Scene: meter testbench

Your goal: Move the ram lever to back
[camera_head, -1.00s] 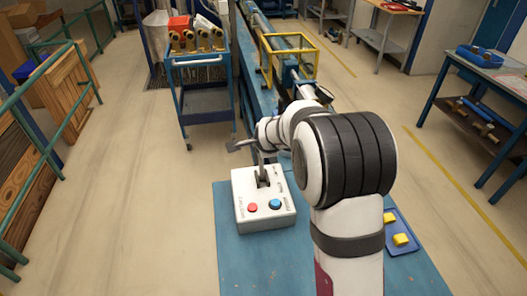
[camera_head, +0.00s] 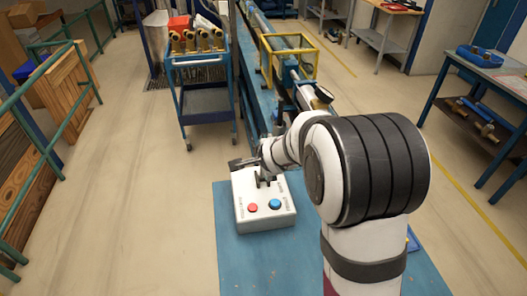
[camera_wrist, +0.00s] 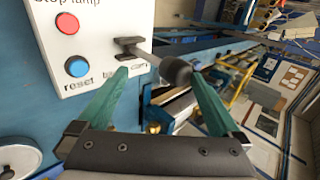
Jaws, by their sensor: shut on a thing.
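The white control box (camera_head: 265,218) stands on the blue bench, with a red button (camera_head: 253,208) and a blue button (camera_head: 275,204) on its top. The ram lever (camera_wrist: 172,68) rises from a dark slot in the box, a grey shaft with a dark round knob. In the wrist view it lies between the green fingers of my gripper (camera_wrist: 158,76), which is shut on it. In the head view my gripper (camera_head: 250,164) is low over the far edge of the box, and the lever is mostly hidden there. The labels beside the slot are only partly legible.
The blue bench top (camera_head: 245,262) is clear in front of the box. A blue cart (camera_head: 205,98) with brass parts stands behind on the left. A long blue test rig with a yellow frame (camera_head: 288,58) runs behind the box. My arm covers the bench's right side.

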